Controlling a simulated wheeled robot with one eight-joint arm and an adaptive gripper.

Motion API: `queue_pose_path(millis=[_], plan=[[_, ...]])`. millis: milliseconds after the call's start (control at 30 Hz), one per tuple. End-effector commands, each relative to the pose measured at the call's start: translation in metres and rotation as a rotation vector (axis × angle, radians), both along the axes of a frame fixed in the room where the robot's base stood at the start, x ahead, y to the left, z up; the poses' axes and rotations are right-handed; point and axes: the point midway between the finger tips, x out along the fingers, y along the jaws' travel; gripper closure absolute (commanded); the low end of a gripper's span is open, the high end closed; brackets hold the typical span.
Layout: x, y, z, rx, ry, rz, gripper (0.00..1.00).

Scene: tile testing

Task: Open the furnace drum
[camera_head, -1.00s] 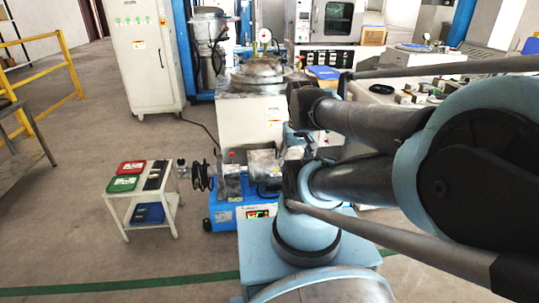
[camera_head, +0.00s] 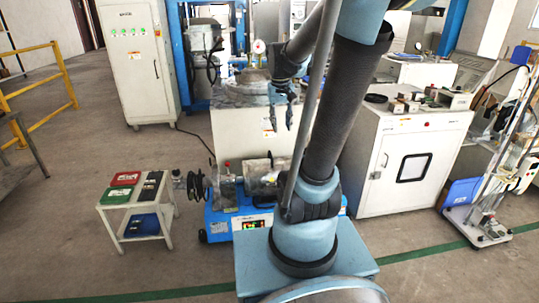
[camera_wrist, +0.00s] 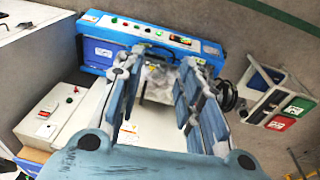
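A grey metal drum-like body (camera_head: 262,183) sits on a low blue machine (camera_head: 220,226) on the floor; I cannot tell for sure that it is the furnace drum. In the wrist view its grey metal (camera_wrist: 158,84) shows between my fingers, beyond them, on the blue machine (camera_wrist: 160,40). Its far parts are partly hidden by the fingers. My gripper (camera_head: 283,115) hangs fingers down above and behind the blue machine, in front of a white cabinet. In the wrist view my gripper (camera_wrist: 158,88) has its fingers wide apart with nothing held.
A white cabinet (camera_head: 240,137) with a round metal top (camera_head: 250,84) stands behind the blue machine. A white cart (camera_head: 146,222) with red and green boxes stands at left. A white oven-like cabinet (camera_head: 365,165) is at right. Floor in the left foreground is clear.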

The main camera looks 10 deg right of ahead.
Motion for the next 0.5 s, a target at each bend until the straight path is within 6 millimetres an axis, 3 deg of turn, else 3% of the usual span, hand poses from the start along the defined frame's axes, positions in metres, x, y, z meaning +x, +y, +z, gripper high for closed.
queue_pose_path(millis=[267, 500], plan=[[0.073, 0.001, 0.002, -0.023, 0.023, -0.001, 0.67], [0.135, 0.002, -0.007, -0.041, 0.042, -0.006, 0.67]])
